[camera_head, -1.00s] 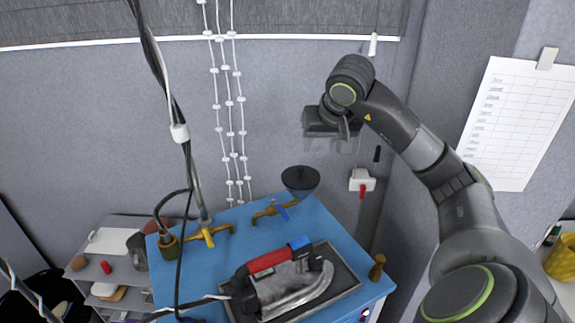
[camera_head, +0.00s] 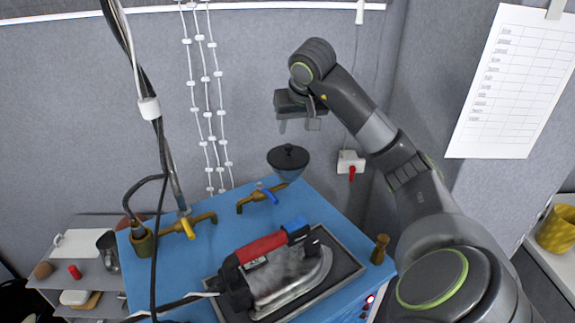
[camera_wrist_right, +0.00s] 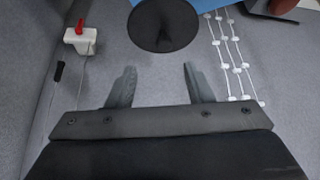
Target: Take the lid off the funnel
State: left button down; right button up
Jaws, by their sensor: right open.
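The funnel (camera_head: 288,172) is a dark bowl at the back edge of the blue cabinet. Its black lid (camera_head: 288,156) with a small knob on top sits on it. The lid shows as a dark disc (camera_wrist_right: 163,24) at the top middle of the right wrist view. My right gripper (camera_head: 301,122) is above the lid and a little apart from it. Its two fingers (camera_wrist_right: 160,80) are spread with nothing between them, and the lid lies beyond their tips. My left gripper is not in view.
The blue cabinet (camera_head: 330,215) carries an iron with a red handle (camera_head: 270,265) on a dark plate. Brass taps stand at its back: one with a blue lever (camera_head: 266,192), one with a yellow lever (camera_head: 187,228). A hanging cable (camera_head: 160,200) is at left.

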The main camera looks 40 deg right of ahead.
aim_at(289, 146)
jog(key=b+x, duration=0.2)
jog(key=x, duration=0.1)
jog(key=shift+f, duration=0.2)
jog(key=shift+w+f, duration=0.1)
jog(key=shift+w, duration=0.05)
jog(key=p+x, duration=0.1)
jog(key=x, duration=0.1)
jog(key=p+x, duration=0.1)
jog(key=shift+w+a+f+p, duration=0.2)
jog(key=shift+w+f+p, duration=0.15)
jog(key=shift+w+d+f, duration=0.15)
jog(key=shift+w+f, duration=0.05)
jog(key=shift+f, duration=0.3)
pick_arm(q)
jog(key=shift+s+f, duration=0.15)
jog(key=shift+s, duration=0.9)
pick_arm(e)
grip_shut()
